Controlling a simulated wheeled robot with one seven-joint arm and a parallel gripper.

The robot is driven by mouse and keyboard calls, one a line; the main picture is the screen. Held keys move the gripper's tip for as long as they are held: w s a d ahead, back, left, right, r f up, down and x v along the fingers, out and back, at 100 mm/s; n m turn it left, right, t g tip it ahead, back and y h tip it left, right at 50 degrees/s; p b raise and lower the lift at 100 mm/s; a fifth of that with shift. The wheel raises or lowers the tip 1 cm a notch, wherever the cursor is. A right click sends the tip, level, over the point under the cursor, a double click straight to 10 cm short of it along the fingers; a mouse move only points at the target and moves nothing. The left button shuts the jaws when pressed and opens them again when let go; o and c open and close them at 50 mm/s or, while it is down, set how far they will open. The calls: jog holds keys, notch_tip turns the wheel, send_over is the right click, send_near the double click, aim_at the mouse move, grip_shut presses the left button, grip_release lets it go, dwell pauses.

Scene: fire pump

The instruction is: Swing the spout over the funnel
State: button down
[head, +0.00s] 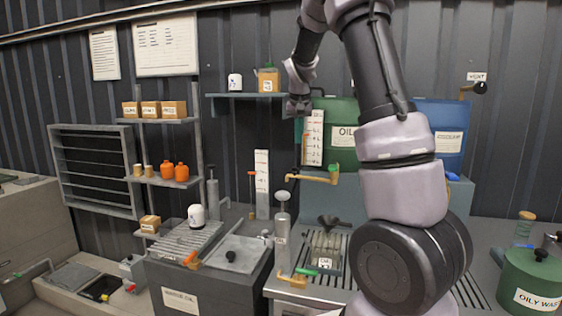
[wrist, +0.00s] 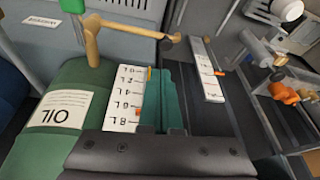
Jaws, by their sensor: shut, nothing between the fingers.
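The brass spout (head: 315,179) with a green handle sticks out from the green oil drum (head: 343,120), its free end toward the left. The spout (wrist: 130,33) also crosses the top left of the wrist view. The dark funnel (head: 328,221) stands lower on the bench, below and right of the spout's free end in the head view. I cannot make the funnel out in the wrist view. My gripper (head: 298,146) points down, its teal fingers (wrist: 162,85) shut and empty. It is beside the drum's white level scale, apart from the spout.
A blue drum (head: 440,130) stands behind my arm. A white scale board (head: 262,184) and a silver pump (head: 282,220) stand left of the spout. A shelf (head: 243,95) with containers is behind my gripper. A lower brass tap (head: 293,280) is at the bench front.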

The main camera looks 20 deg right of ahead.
jog(key=shift+w+a+f, duration=0.2)
jog(key=shift+w+f, duration=0.1)
jog(key=shift+w, duration=0.35)
jog(key=shift+w+a+f, duration=0.15)
jog(key=shift+w+f, duration=0.1)
jog(key=shift+w, duration=0.35)
jog(key=x, duration=1)
jog(key=shift+s, duration=0.15)
